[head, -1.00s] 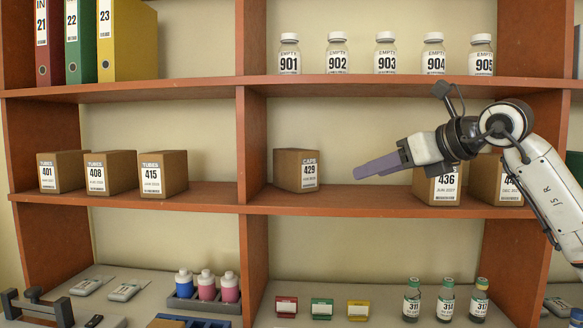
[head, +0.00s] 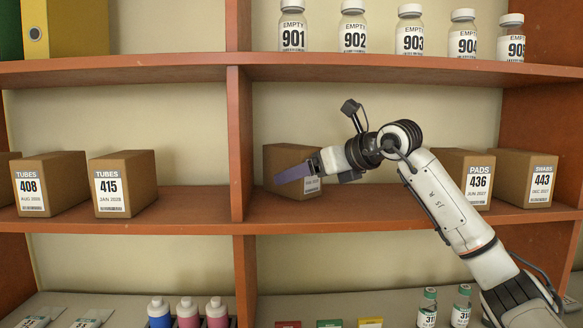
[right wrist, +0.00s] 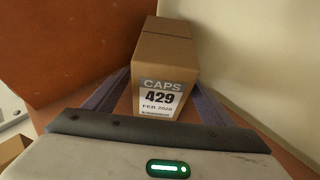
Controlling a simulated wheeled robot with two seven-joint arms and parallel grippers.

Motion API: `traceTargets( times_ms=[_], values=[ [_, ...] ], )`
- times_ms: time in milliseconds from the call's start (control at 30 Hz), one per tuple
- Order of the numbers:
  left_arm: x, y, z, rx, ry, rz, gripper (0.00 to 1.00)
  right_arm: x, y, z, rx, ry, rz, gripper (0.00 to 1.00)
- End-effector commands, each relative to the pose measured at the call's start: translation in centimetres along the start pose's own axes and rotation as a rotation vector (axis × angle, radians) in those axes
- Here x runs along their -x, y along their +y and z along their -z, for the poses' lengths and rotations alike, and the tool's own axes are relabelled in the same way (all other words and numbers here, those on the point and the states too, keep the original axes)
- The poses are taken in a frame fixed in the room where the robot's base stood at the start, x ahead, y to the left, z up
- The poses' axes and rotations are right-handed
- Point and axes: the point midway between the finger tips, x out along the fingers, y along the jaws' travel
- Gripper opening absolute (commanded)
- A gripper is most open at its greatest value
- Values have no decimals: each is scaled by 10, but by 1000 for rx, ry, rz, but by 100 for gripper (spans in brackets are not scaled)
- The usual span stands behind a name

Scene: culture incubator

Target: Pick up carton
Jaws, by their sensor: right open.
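The brown carton labelled CAPS 429 (head: 283,160) stands on the middle shelf, just right of the upright divider. My right gripper (head: 292,173) is in front of it in the head view and hides part of its label. In the right wrist view the carton (right wrist: 166,60) lies ahead between the two purple fingers of my right gripper (right wrist: 160,100). The gripper is open, with a finger on each side of the carton's near end. I cannot tell whether either finger touches it. My left gripper is not in view.
Cartons PADS 436 (head: 478,183) and SWABS 443 (head: 541,181) stand right on the same shelf. Cartons 408 (head: 48,182) and 415 (head: 122,183) stand left of the divider (head: 240,145). Empty bottles (head: 352,30) line the shelf above. Coloured bottles (head: 187,312) and vials (head: 427,306) stand below.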

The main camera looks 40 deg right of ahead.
Motion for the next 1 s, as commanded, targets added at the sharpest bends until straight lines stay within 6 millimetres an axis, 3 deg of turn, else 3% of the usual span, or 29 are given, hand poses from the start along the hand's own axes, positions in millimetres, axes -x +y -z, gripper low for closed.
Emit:
traceTargets(
  times_ms=[200,433,733,1000],
  values=[
    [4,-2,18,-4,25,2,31,-23,0,-1,-1,0,-1,77],
    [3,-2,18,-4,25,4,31,-24,0,0,1,-1,1,77],
    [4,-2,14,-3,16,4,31,-24,0,0,0,-1,0,26],
    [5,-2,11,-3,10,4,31,-23,0,-2,0,-4,1,26]
  ],
)
